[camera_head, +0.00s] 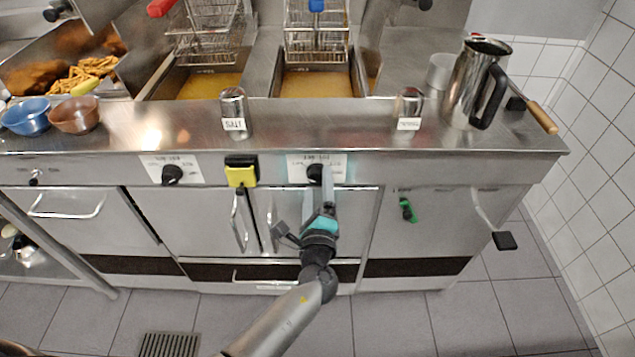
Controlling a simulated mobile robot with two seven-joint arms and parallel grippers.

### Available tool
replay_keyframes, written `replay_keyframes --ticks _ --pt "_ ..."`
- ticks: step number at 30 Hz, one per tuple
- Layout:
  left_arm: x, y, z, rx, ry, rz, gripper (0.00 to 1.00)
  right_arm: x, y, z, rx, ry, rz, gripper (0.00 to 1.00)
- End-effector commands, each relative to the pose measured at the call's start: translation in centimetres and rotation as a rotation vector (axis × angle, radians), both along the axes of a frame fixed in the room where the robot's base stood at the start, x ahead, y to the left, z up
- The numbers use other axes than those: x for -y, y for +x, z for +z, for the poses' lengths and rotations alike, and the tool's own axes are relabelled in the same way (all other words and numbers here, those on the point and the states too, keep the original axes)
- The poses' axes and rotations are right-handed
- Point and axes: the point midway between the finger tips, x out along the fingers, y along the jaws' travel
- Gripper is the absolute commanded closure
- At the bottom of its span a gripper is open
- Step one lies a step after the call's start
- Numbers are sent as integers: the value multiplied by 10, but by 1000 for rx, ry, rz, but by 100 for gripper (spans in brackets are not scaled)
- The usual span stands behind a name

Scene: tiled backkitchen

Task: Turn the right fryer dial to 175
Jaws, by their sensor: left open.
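The right fryer dial (314,173) is a black knob on a white label plate (334,163) on the counter's front face, below the right fryer basin. The numbers on the plate are too small to read. My left gripper (318,196) is just in front of and below the dial, its jaws open. One finger reaches up along the dial's right side and partly covers the plate. I cannot tell whether it touches the knob. My right gripper is not in view.
The left fryer dial (172,174) sits further left, with a yellow-and-black item (241,172) between the dials. Shakers (233,110) (409,106) and a steel jug (472,85) stand on the counter. Fryer baskets (316,35) hang behind. Door handles (238,221) project below the counter.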

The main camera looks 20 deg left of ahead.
Motion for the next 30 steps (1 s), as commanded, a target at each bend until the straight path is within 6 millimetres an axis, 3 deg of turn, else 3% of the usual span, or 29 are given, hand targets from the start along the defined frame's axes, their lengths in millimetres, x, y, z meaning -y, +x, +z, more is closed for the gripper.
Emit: replay_keyframes --ticks 6,16,30 --pt "-5 16 -1 -1 0 1 13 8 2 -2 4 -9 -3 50" --pt "-5 18 0 -1 -1 1 15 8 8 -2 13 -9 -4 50" --pt "-5 18 0 -1 -1 1 67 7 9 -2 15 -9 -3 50"
